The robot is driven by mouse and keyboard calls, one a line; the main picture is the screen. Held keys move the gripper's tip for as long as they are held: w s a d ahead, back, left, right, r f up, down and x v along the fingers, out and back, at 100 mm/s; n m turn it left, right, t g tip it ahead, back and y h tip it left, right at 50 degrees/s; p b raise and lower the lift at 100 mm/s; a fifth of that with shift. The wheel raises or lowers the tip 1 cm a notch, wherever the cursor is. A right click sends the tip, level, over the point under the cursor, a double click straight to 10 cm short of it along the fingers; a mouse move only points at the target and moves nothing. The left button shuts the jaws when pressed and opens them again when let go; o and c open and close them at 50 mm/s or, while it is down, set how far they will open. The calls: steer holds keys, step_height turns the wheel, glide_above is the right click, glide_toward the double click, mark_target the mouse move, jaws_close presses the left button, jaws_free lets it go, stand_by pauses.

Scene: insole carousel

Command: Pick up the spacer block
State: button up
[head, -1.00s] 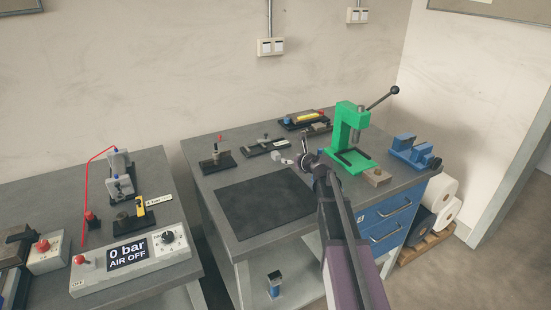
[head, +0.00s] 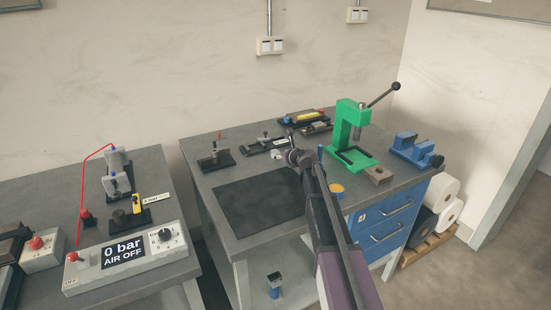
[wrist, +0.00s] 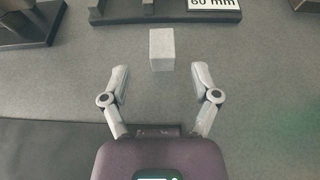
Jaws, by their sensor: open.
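The spacer block, a small light-grey block (wrist: 161,50), stands on the grey bench top in the upper middle of the wrist view. In the head view it shows as a small pale shape (head: 277,155) just left of my gripper, behind the dark mat. My gripper (wrist: 159,82) is open and empty. Its two grey fingers are spread wide, and the block lies ahead of them, roughly centred between them and not touched. In the head view my gripper (head: 291,148) is small and partly hidden by my own arm.
A black fixture with a "60 mm" label (wrist: 213,4) lies just beyond the block. A green press (head: 346,135) and a blue vise (head: 415,150) stand to the right. The dark mat (head: 258,203) is bare. A yellow round part (head: 337,190) sits right of my arm.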

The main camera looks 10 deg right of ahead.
mark_target(277, 153)
steer(key=shift+w+a, duration=0.1)
steer(key=shift+w, duration=0.1)
steer(key=shift+b+x, duration=1.1)
steer(key=shift+x, duration=1.5)
steer(key=shift+f, duration=0.1)
jaws_close()
